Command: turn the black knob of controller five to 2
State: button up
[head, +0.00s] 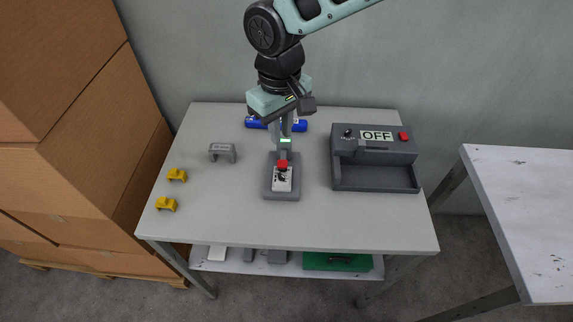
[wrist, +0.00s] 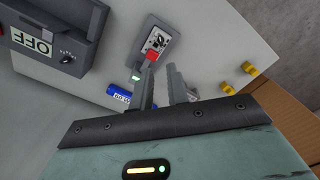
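A grey controller (head: 268,190) lies on the middle of the table. Its white face (head: 281,182) carries a red button (head: 283,164) and a small black knob (head: 282,176). In the wrist view the red button (wrist: 152,54) and black knob (wrist: 157,42) show just beyond the fingertips. No number on the controller is legible. My gripper (head: 284,135) is over the table, behind the red button in the head view. In the wrist view its two fingers (wrist: 161,72) stand apart with nothing between them. I cannot tell how high the fingertips are.
A dark grey housing (head: 345,178) with an OFF display (head: 377,135) stands at right. Blue cylinders (head: 257,124) lie behind my gripper. A grey bracket (head: 222,152) and two yellow pieces (head: 176,174) are at left. Cardboard boxes (head: 70,130) stand left of the table. A small green display (head: 286,140) is lit.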

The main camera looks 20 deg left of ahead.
aim_at(281, 175)
notch_tip(281, 175, down, 14)
jog(key=shift+r+p, duration=0.15)
jog(key=shift+p, duration=1.1)
grip_shut()
